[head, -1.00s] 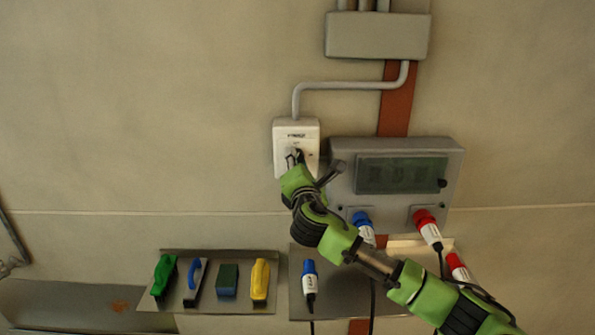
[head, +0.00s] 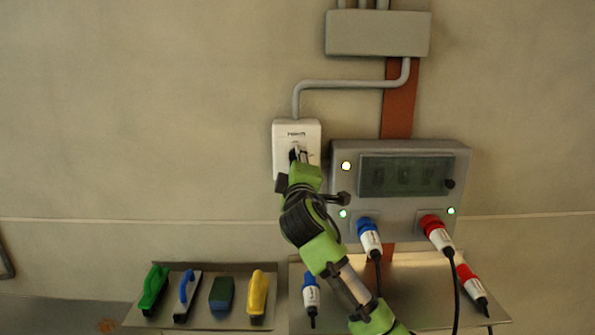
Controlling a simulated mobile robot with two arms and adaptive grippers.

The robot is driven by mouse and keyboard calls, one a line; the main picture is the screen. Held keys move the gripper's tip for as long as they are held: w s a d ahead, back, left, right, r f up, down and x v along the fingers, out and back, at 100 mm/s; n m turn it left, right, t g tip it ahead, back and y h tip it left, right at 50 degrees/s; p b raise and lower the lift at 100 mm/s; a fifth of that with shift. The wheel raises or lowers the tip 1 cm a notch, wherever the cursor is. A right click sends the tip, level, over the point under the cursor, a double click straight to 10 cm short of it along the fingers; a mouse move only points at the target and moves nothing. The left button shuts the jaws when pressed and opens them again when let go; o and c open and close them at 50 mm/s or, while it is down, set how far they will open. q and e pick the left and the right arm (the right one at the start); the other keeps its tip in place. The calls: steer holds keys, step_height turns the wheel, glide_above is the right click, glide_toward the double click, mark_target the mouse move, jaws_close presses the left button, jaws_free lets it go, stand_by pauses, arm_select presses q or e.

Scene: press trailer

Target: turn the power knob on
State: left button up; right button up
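The white power switch box (head: 288,138) is mounted on the wall, with a grey conduit running up from it. Its knob (head: 294,153) shows only in part as a dark shape. My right gripper (head: 299,157) is at the front of the box, over the knob, and its green and black wrist hides the lower part of the box. The fingers are small and dark here, so I cannot tell how tightly they close. My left gripper is not in view.
A grey panel (head: 400,148) right of the box has a dark display and lit lamps. A blue plug (head: 368,228) and red plug (head: 434,226) sit in its sockets. Below, a shelf (head: 172,268) carries several brushes or blocks. Another blue plug (head: 311,293) and red plug (head: 466,273) lie lower.

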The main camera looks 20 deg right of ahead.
steer(key=shift+f+m+b, duration=0.15)
steer(key=shift+m+b, duration=0.75)
steer(key=shift+m, duration=0.8)
steer(key=o, duration=1.1)
steer(key=v, duration=1.2)
steer(key=shift+a, duration=0.15)
